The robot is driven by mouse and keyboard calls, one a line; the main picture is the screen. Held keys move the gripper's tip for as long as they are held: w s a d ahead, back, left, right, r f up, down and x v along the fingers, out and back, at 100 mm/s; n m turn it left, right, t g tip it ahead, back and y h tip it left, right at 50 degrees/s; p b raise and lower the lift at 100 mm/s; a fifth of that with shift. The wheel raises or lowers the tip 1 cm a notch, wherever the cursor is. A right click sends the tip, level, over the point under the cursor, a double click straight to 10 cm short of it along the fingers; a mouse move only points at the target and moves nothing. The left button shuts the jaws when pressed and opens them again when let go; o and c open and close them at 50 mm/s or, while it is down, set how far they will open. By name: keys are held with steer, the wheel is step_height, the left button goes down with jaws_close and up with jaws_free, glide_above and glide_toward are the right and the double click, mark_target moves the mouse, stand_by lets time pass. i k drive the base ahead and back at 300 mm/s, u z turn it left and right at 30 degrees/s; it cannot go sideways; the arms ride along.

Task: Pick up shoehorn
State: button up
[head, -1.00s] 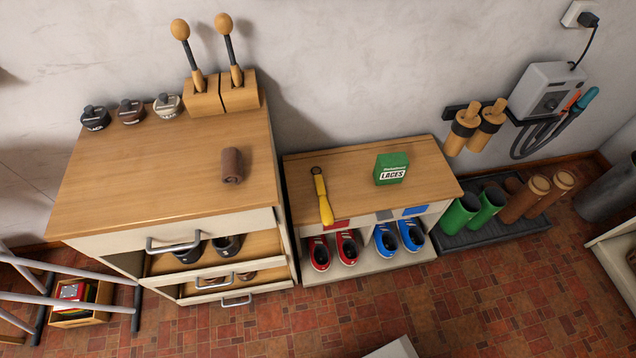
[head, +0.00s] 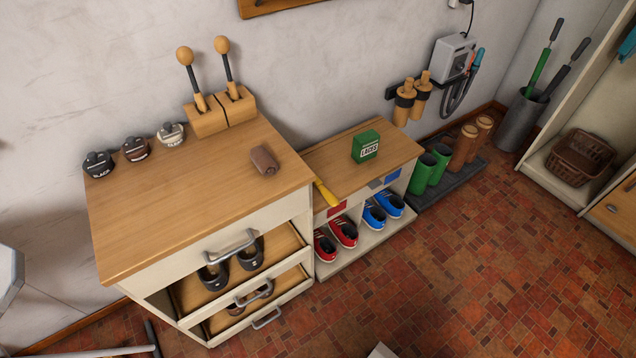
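The shoehorn appears to be the long yellow-handled tool (head: 326,194) on the low wooden-topped shoe bench (head: 335,158). It lies near the bench's left end, with its yellow end at the front edge. My gripper is not in view, and nothing is seen touching the tool.
The taller cabinet (head: 160,232) stands left of the bench, its lower drawers open with dark shoes inside. A green laces box (head: 366,146) stands on the bench. Tiled floor (head: 450,270) in front is mostly clear.

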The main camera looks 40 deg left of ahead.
mark_target(331, 197)
steer(key=u, duration=0.05)
steer(key=k, duration=0.4)
steer(key=u, duration=0.9)
steer(key=i, duration=1)
